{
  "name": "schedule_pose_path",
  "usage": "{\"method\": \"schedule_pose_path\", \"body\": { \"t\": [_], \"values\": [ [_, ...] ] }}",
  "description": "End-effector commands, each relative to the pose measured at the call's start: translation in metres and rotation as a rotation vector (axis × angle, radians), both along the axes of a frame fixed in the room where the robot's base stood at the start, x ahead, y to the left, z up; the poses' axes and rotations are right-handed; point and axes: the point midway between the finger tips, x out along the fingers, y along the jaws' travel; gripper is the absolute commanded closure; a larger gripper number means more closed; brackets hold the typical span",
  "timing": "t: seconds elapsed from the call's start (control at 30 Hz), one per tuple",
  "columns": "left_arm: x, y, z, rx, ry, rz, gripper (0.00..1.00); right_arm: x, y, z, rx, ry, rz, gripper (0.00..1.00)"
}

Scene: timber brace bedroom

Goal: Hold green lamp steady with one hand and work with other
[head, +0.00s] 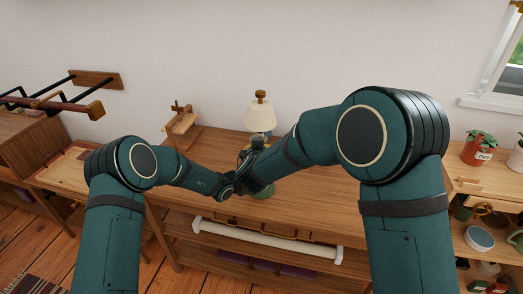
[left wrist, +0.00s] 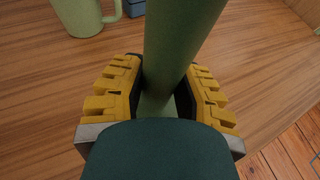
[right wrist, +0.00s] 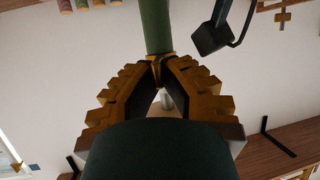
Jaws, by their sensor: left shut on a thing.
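The lamp has a cream shade (head: 261,117) with a brown finial and stands upright on the wooden bench. My left gripper (left wrist: 165,80) is shut around the green stem (left wrist: 180,35), one yellow finger on each side. My right gripper (right wrist: 160,65) has its fingertips drawn together close to a green upright part (right wrist: 155,25), with a small gold piece at the tips. I cannot tell if the tips touch the lamp. In the head view my arms hide most of the stem and both grippers overlap.
A green mug (left wrist: 78,15) stands on the bench near the lamp. A dark blue-grey item (right wrist: 212,38) is close to the right gripper. A wooden stand (head: 181,128) is at the back left. Potted plants (head: 478,148) and cups are at the right. The bench's right part is clear.

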Motion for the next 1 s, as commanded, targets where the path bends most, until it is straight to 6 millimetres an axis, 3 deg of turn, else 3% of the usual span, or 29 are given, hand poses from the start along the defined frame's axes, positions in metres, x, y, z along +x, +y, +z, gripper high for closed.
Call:
{"method": "schedule_pose_path", "body": {
  "t": [0.5, 0.6, 1.0],
  "values": [
    [-0.0012, -0.0029, 0.0004, -0.002, -0.001, -0.005, 1.00, -0.0003, 0.0011, -0.0012, -0.001, 0.003, -0.024, 1.00],
    [-0.0011, -0.0028, 0.0003, -0.002, -0.001, -0.005, 1.00, -0.0003, 0.0011, -0.0012, -0.001, 0.003, -0.024, 0.65],
    [-0.0006, -0.0015, 0.0002, 0.000, -0.001, -0.004, 1.00, -0.0002, 0.0019, -0.0001, 0.000, 0.001, -0.023, 0.63]
  ]
}}
